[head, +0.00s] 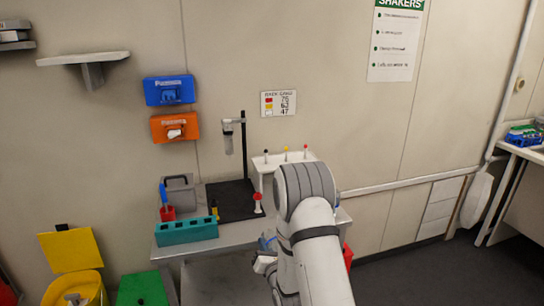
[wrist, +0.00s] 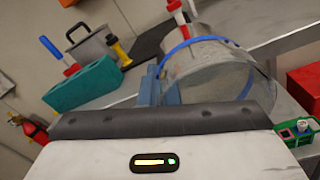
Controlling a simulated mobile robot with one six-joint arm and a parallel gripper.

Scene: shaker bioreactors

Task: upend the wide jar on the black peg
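The wide jar (wrist: 212,72) is clear, with a blue band around its rim. It lies directly in front of my gripper (wrist: 162,88) in the wrist view. The blue-grey fingers are close together at the jar's left wall and look shut on it. In the head view the jar (head: 267,242) shows in part at the bench's front edge, beside my gripper (head: 263,262); my arm hides the rest. The black peg (head: 266,155) stands leftmost on the white peg rack (head: 273,163), beside a yellow peg (head: 286,154) and a red peg (head: 305,152).
A teal block (head: 187,231) sits at the bench's front left, and also shows in the wrist view (wrist: 85,85). Behind it are a grey box (head: 180,190) and a red cup (head: 168,213). A stand (head: 243,145) rises from the black mat (head: 232,205), near a red-topped item (head: 257,201).

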